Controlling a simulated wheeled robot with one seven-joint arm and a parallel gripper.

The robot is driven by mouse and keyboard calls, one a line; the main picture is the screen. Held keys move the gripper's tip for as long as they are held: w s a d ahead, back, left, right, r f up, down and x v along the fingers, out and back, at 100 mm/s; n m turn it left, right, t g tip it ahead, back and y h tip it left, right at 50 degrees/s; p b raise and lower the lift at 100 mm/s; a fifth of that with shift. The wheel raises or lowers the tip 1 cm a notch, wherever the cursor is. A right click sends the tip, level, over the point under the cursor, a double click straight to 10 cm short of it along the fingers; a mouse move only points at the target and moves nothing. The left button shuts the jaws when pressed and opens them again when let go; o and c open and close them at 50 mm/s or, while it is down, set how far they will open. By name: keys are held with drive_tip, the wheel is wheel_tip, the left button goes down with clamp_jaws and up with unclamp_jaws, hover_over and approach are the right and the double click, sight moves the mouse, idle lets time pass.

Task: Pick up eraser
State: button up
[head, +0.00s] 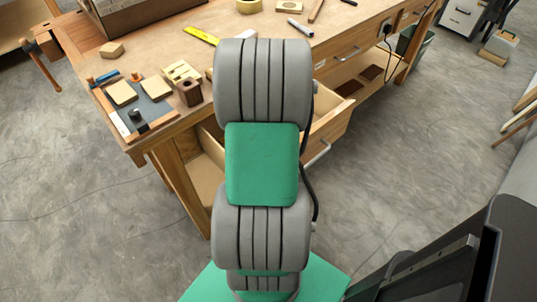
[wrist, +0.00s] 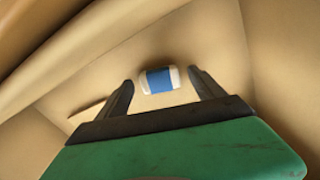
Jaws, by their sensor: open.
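The eraser (wrist: 159,80) shows in the wrist view, white with a blue band around its middle. It lies on the bottom of a wooden drawer (wrist: 215,50), with bare drawer floor around it. My gripper (wrist: 158,88) is open, its two dark fingers on either side of the eraser in the picture. The fingers do not appear to touch it, and I cannot tell how far above the floor they are. In the head view the open drawer (head: 335,121) shows at the bench front. There my arm hides the gripper and the eraser is not visible.
In the wrist view, drawer walls rise close around the gripper, and a thin pale wooden piece (wrist: 88,108) lies left of the left finger.

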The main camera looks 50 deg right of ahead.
drive_tip(key=c, duration=1.5)
drive_tip(key=shift+o, duration=0.2)
drive_tip(key=shift+r, duration=0.1)
wheel_tip(320, 180, up, 10)
drive_tip(key=shift+p, duration=0.4)
